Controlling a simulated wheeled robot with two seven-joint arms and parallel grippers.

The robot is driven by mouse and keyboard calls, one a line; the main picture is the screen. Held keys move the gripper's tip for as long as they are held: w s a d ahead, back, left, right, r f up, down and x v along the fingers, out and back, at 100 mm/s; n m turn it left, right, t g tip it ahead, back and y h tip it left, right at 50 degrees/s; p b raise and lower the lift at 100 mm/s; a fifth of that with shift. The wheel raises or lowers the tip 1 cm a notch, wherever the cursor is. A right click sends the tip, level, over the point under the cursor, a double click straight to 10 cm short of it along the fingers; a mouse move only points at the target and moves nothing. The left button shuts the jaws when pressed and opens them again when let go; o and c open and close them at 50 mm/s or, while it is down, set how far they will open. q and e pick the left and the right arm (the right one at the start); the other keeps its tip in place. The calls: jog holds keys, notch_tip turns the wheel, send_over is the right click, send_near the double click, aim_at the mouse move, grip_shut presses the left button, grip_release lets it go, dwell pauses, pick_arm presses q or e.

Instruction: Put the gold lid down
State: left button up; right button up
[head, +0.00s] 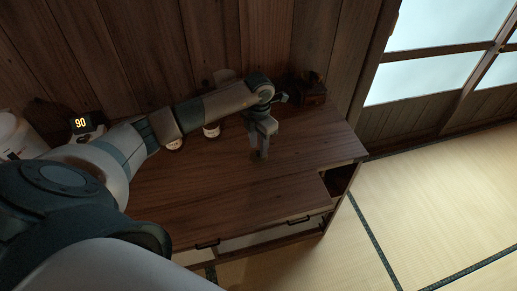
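My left arm reaches across the wooden desk (215,195), and my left gripper (261,155) points down close above or at the desktop, right of the middle. A small brownish patch shows at its fingertips; I cannot tell whether it is the gold lid, nor whether the fingers are open or shut. No gold lid can be made out clearly. My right gripper is not in view.
A dark wooden box-like object (312,92) stands at the desk's back right corner. A display reading 90 (82,124) and a white container (17,135) are at the left. The wooden wall closes the back. The desktop's front and right are clear.

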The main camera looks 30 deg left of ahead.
aim_at(258, 152)
pick_arm(q)
notch_tip(258, 152, up, 10)
jog(key=b, duration=0.3)
jog(key=shift+r, duration=0.15)
dwell(0.7)
